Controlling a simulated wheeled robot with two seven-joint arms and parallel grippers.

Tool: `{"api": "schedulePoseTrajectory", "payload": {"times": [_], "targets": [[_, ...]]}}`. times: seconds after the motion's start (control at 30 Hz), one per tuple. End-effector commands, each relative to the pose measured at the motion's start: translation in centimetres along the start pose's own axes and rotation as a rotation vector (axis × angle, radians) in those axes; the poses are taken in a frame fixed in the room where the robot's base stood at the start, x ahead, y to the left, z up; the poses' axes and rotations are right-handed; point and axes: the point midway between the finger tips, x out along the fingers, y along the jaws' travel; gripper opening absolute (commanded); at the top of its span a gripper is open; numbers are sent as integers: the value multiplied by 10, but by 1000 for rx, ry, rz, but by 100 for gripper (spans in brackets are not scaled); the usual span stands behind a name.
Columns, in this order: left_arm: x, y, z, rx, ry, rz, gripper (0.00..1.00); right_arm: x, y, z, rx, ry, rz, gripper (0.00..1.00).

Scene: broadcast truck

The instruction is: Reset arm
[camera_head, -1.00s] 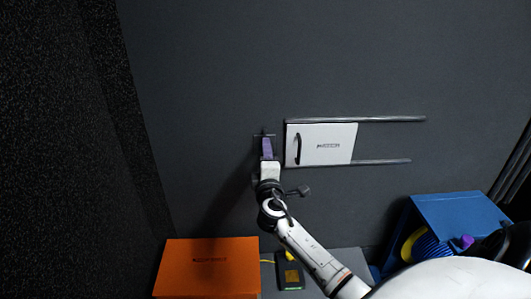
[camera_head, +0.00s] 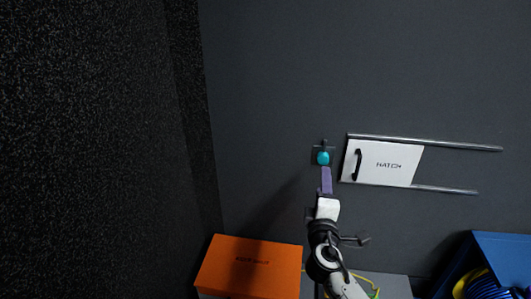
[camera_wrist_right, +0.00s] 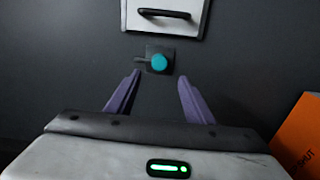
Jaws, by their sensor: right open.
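My right gripper (camera_head: 326,181) reaches up toward the dark wall, just below a teal knob (camera_head: 323,158) on a small dark plate. In the right wrist view its two purple fingers (camera_wrist_right: 157,97) are spread apart with nothing between them. The teal knob (camera_wrist_right: 159,63) lies beyond the fingertips there, apart from them. My left gripper is not in view.
A white sliding hatch (camera_head: 384,162) with a black handle sits between two rails on the wall, right of the knob. An orange box (camera_head: 250,266) stands below at left. A blue bin (camera_head: 501,255) with cables is at lower right.

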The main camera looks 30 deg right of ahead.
Motion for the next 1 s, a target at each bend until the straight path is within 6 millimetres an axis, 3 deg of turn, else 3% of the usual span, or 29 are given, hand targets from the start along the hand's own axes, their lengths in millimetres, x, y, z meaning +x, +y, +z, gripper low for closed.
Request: {"api": "schedulePoseTrajectory", "payload": {"times": [0.2, 0.27, 0.37, 0.5, 0.6, 0.7, 0.87, 0.97, 1.0], "targets": [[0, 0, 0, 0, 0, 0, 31, -3, -6, -1, 12, 9, -16, 48], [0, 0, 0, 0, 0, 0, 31, -11, -17, -4, 41, 28, -51, 48], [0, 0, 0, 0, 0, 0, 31, -39, -54, -12, 143, 81, -170, 48], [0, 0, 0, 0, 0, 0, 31, -110, -121, -30, 372, 165, -439, 48], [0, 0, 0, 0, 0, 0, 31, -172, -157, -44, 552, 198, -643, 48], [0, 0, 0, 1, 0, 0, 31, -231, -179, -55, 718, 202, -828, 48], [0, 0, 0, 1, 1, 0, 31, -315, -193, -68, 953, 165, -1083, 48], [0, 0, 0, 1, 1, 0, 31, -363, -192, -74, 1093, 122, -1229, 48], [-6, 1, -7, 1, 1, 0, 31, -374, -182, -77, 1132, 108, -1263, 48]]}}
